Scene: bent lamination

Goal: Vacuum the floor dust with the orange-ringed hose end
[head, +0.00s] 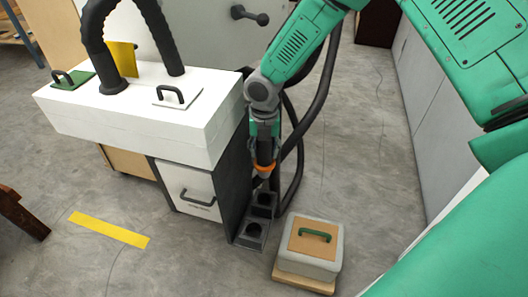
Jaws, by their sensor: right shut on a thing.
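My right gripper (264,143) points down beside the right end of the white bench and is shut on the hose end, at its orange ring (264,167). The tip of the hose end is just above a dark grey holder (247,240) with round openings; I cannot tell whether it touches. The black hose (298,130) loops behind and to the right of the gripper. I cannot make out a distinct patch of dust on the grey floor (360,180). My left gripper is not in view.
The white-topped bench (130,130) has lids with handles and a thick black pipe (98,45). A grey box (312,262) with a green handle stands on the floor at the right. A yellow strip (110,230) marks the floor. Grey cabinets (425,110) line the right side.

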